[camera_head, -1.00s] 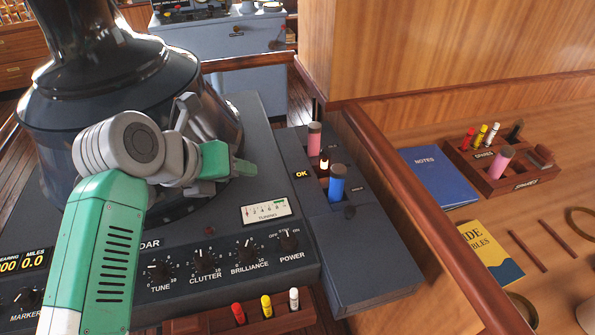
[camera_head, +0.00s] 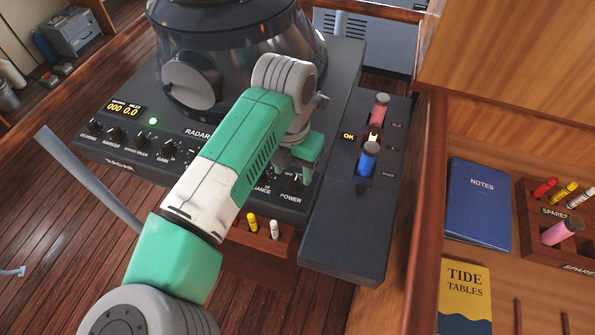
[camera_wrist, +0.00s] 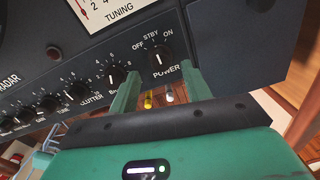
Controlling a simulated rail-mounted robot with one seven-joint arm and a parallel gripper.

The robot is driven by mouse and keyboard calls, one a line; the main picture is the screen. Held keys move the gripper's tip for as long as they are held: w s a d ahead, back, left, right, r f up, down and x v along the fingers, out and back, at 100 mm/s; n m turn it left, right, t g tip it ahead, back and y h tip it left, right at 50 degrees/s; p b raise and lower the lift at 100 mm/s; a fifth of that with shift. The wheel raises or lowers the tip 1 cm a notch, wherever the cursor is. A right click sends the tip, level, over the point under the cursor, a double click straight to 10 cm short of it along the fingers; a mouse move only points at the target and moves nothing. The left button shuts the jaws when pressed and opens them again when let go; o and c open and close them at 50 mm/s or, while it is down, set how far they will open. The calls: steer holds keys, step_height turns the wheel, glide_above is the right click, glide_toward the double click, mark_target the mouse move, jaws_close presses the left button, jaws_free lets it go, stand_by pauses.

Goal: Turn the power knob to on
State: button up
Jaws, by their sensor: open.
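The power knob (camera_wrist: 161,60) is a small black knob on the radar panel's front, under the labels OFF, STBY and ON. In the wrist view its white mark points up, roughly toward STBY. My gripper (camera_wrist: 159,76) is open, with one green finger to the left of the knob and the other to its right. I cannot tell whether either finger touches it. In the head view my gripper (camera_head: 299,172) is at the panel's right end, and it partly hides the knob there.
Other black knobs, such as brilliance (camera_wrist: 116,74), sit in a row left of the power knob. A side console (camera_head: 347,225) with a pink and a blue cylinder adjoins on the right. A wooden rack (camera_head: 262,236) of coloured pegs is below the panel. The radar hood (camera_head: 235,55) rises behind.

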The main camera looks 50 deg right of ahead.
mark_target(294, 180)
steer(key=shift+s+f, duration=0.1)
steer(key=shift+f, duration=1.4)
steer(key=shift+c, duration=0.2)
steer(key=c, duration=1)
steer(key=shift+o, duration=0.3)
steer(key=m+b, duration=0.3)
steer(key=shift+f+m+b, duration=0.15)
steer(key=shift+m+b, duration=0.15)
steer(key=shift+d+r+m+b, duration=0.1)
steer(key=shift+m+b, duration=0.7)
steer(key=shift+m, duration=0.5)
steer(key=shift+d+r+m+b, duration=0.1)
steer(key=shift+m+b, duration=0.65)
steer(key=shift+m, duration=0.55)
